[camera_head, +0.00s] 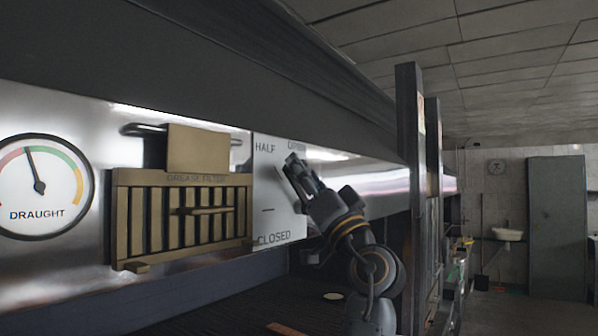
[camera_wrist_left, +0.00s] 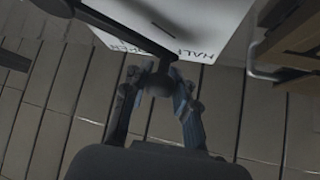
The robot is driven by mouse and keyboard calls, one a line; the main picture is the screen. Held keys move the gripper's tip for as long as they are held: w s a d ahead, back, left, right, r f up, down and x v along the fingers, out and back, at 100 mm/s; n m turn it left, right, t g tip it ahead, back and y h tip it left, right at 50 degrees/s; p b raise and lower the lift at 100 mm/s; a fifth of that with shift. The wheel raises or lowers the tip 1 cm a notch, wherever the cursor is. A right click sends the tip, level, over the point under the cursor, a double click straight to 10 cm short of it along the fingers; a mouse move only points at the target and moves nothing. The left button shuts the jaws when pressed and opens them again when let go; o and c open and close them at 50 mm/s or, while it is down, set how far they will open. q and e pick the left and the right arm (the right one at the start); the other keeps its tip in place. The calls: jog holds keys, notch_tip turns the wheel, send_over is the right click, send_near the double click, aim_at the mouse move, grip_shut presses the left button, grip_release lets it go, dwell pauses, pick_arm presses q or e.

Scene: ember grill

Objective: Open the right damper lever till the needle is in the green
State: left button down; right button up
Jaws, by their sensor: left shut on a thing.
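The draught gauge (camera_head: 40,187) is at the left in the head view. Its needle points up and slightly left, close to where the red arc meets the green. The white damper plate (camera_head: 270,215) is marked HALF, CLOSED and a partly hidden word at its top right. My left gripper (camera_head: 296,170) is in front of the plate's upper right part. In the left wrist view the dark lever (camera_wrist_left: 120,45) ends in a round knob, and my left gripper (camera_wrist_left: 158,95) is shut on this knob. The lever is mostly hidden in the head view. My right gripper is not in view.
A brass grease filter (camera_head: 180,215) with a handle sits between gauge and plate. A dark hood (camera_head: 200,50) overhangs above. Dark posts (camera_head: 410,180) stand to the right. A grey cabinet (camera_head: 557,228) stands by the far wall, with open floor before it.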

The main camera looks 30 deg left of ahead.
pick_arm(q)
jog(key=c, duration=1.5)
grip_release()
jog(key=o, duration=0.4)
jog(key=shift+w+d, duration=0.1)
jog(key=shift+c, duration=0.2)
jog(key=shift+o, duration=0.5)
jog(key=shift+d, duration=0.1)
jog(key=shift+d+f, duration=0.1)
jog(key=shift+f, duration=0.1)
jog(key=v, duration=1.1)
jog(key=shift+d, duration=0.35)
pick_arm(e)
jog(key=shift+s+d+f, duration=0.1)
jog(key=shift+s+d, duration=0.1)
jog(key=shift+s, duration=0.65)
pick_arm(q)
jog(key=shift+f, duration=0.2)
